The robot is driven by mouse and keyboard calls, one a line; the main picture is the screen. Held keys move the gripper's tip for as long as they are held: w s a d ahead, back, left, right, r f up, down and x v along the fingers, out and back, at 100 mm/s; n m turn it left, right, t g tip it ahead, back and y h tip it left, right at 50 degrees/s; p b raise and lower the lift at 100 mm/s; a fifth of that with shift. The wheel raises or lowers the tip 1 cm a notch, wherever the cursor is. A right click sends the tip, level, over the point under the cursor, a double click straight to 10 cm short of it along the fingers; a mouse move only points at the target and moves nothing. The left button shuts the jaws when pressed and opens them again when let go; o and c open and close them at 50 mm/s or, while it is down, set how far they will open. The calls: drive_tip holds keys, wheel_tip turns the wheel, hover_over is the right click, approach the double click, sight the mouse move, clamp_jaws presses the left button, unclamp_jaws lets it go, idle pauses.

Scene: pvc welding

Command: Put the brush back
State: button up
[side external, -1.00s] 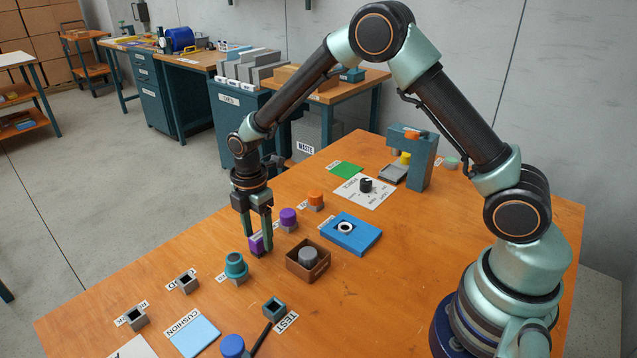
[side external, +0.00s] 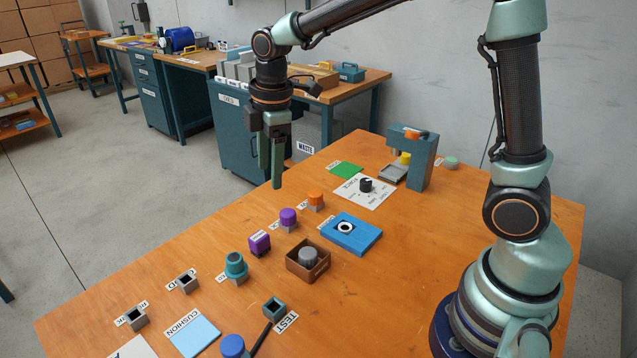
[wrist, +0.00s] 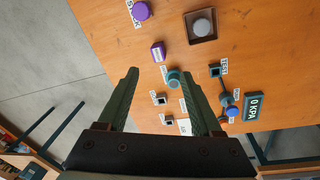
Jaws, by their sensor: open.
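No brush shape shows plainly, and I cannot tell which thing is the brush. A purple capped piece (side external: 288,217) stands in a small grey base, with an orange capped piece (side external: 315,198) behind it and a teal capped piece (side external: 235,264) nearer. A labelled purple block (side external: 259,243) stands between the purple and teal pieces; it also shows in the wrist view (wrist: 158,52). My gripper (side external: 275,180) is open and empty, pointing down well above the table. Its spread fingers show in the wrist view (wrist: 162,95).
A brown open box (side external: 325,262) holds a grey round piece. A blue block (side external: 365,235) lies behind it. Small empty square holders (side external: 186,284) and a cushion pad (side external: 194,337) are in front. A teal stand (side external: 420,160) rises at the back. The table's right middle is clear.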

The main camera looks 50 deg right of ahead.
drive_tip(key=s+d+r+m+t, duration=0.2)
drive_tip(key=s+m, duration=0.5)
drive_tip(key=s+d+r+m+t, duration=0.2)
drive_tip(key=s+d+r+m, duration=0.1)
drive_tip(key=s+m, duration=0.3)
drive_tip(key=shift+s+d+r+m, duration=0.25)
drive_tip(key=shift+s+d+m, duration=0.05)
drive_tip(key=shift+s+m, duration=0.15)
